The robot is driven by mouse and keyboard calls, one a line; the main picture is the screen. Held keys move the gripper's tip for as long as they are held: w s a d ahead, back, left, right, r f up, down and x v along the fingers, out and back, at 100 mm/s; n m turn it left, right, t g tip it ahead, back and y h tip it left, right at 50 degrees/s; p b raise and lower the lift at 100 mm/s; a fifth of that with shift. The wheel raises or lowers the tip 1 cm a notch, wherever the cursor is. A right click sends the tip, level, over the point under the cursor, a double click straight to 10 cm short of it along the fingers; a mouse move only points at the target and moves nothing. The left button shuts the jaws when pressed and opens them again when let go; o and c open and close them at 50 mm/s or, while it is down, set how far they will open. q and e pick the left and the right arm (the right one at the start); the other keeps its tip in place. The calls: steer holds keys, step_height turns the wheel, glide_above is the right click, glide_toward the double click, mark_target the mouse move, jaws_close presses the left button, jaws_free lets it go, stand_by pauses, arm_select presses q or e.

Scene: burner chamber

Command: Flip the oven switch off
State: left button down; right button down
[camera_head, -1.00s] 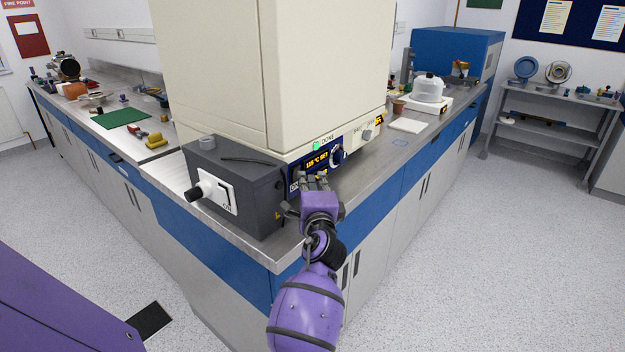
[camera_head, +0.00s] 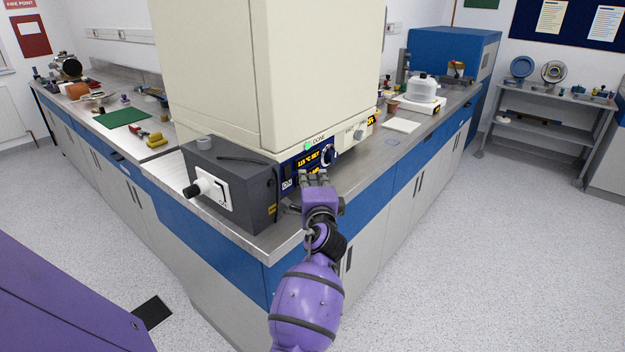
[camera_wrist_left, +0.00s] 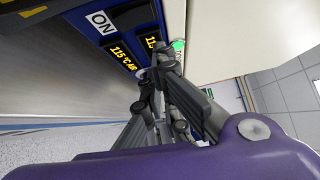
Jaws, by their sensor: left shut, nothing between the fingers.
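The cream oven (camera_head: 215,75) stands on the bench corner, with a blue control panel (camera_head: 291,165) low on its right-hand face. The panel has lit yellow displays, a round knob (camera_head: 331,155) and a white ON label (camera_head: 287,184). My left gripper (camera_head: 314,176) is shut and empty, close in front of the panel. Its fingers (camera_wrist_left: 153,82) overlap the panel edge in the wrist view; contact is unclear. I cannot make out the switch lever. My right gripper is not in view.
A dark grey box (camera_head: 235,180) with a white plate and black knob stands left of my gripper. A white lidded vessel (camera_head: 424,88) and a flat pale pad (camera_head: 402,125) lie farther along the right bench. The floor at right is clear.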

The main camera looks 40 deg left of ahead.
arm_select(q)
steer(key=v, duration=1)
steer(key=shift+r, duration=0.55)
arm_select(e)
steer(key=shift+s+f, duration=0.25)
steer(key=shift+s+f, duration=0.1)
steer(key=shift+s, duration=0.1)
